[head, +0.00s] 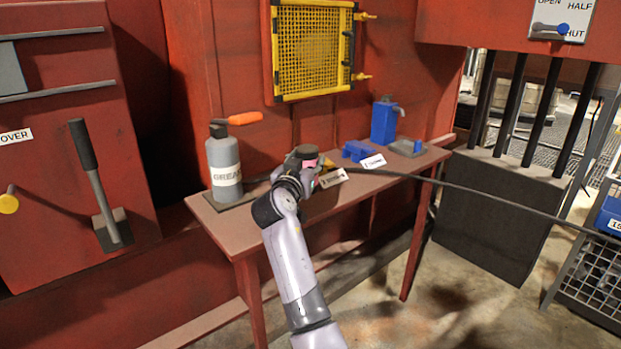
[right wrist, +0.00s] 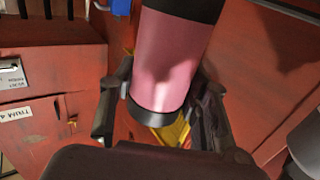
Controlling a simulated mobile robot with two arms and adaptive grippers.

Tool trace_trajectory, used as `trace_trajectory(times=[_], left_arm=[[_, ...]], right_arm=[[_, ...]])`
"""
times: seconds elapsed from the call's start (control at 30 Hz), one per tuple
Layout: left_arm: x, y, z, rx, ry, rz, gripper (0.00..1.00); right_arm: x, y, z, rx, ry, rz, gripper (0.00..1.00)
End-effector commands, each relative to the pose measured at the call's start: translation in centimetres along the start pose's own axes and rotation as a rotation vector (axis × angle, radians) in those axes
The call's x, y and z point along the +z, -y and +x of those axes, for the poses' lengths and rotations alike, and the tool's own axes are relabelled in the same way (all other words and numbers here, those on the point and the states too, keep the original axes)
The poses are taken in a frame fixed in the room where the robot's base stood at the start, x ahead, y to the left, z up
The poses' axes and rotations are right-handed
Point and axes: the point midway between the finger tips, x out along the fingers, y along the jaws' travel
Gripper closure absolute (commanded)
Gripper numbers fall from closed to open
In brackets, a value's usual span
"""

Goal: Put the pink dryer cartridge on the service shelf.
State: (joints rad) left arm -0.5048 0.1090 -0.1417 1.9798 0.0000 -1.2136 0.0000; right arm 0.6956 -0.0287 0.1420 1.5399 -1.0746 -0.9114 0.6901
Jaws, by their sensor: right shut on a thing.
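The pink dryer cartridge (right wrist: 172,60), a cylinder with black end bands, fills the middle of the right wrist view. My right gripper (right wrist: 158,112) is shut on it, with a finger on either side near its lower end. In the head view the cartridge (head: 308,150) shows as a small pink and dark piece, mostly hidden by my right gripper (head: 307,166). Both are over the red table-like shelf (head: 235,222) along the wall; I cannot tell whether the cartridge touches it. I cannot tell whether this is the service shelf. My left gripper is not in view.
A grey grease bottle (head: 224,165) stands at the shelf's left end. A blue block (head: 356,150), white labels (head: 373,161) and a blue can (head: 384,123) are to the right. A black hose (head: 480,193) crosses the shelf. A yellow-framed grille (head: 312,50) hangs above.

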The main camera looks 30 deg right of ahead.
Motion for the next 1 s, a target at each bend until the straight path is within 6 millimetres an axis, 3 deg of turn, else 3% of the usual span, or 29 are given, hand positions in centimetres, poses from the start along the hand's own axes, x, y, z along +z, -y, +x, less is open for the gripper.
trace_trajectory(times=[0.3, 0.8, 0.83, 1.0], left_arm=[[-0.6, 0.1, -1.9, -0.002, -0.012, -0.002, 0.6], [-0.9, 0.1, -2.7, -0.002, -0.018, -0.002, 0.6], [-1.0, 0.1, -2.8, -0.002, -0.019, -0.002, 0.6], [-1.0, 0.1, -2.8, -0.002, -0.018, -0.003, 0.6]], right_arm=[[3.7, 0.0, 0.0, -0.001, -0.001, -0.002, 0.92], [3.9, 0.0, 0.0, -0.001, -0.002, 0.001, 0.92], [4.0, 0.0, 0.0, -0.001, 0.0, 0.001, 0.56], [3.9, 0.0, 0.0, -0.001, 0.0, 0.001, 0.45]])
